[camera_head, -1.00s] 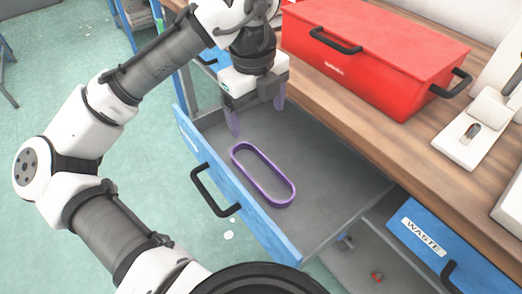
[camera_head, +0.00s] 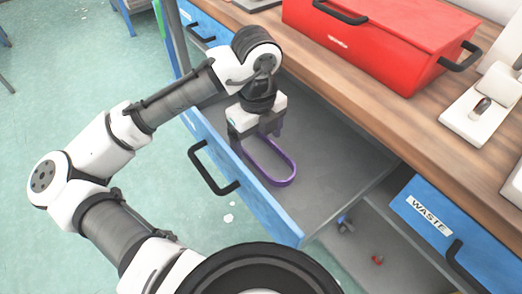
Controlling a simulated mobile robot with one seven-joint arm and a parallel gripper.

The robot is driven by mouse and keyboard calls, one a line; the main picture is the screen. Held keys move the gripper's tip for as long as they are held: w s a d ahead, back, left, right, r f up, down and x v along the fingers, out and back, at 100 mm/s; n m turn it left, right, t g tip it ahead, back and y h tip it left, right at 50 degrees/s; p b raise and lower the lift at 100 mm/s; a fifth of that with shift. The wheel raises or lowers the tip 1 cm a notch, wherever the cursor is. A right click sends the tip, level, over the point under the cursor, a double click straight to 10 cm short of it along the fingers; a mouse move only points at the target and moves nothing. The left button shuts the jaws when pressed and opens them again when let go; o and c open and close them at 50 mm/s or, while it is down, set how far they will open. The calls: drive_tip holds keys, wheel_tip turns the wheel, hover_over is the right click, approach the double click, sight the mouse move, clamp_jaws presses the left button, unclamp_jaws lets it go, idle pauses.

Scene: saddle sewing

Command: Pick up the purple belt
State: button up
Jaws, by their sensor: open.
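The purple belt (camera_head: 293,171) is a long closed loop standing on its edge on the grey floor of the open blue-fronted drawer (camera_head: 335,165). My gripper (camera_head: 257,141) is down in the drawer at the belt's far left end, pointing downward. Its jaws are open, with one finger near the drawer front and the other on the far right side. The gripper hides the far left end of the belt. I cannot tell whether the fingers touch it.
The drawer's blue front panel (camera_head: 262,196) with its black handle (camera_head: 213,168) stands close to my gripper. A red toolbox (camera_head: 385,50) sits on the wooden worktop (camera_head: 345,92). A blue WASTE drawer (camera_head: 432,222) is at the lower right. The drawer floor right of the belt is clear.

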drive_tip(key=shift+f, duration=0.45)
drive_tip(key=shift+c, duration=0.2)
drive_tip(key=c, duration=1)
drive_tip(key=shift+c, duration=0.2)
drive_tip(key=shift+r, duration=0.15)
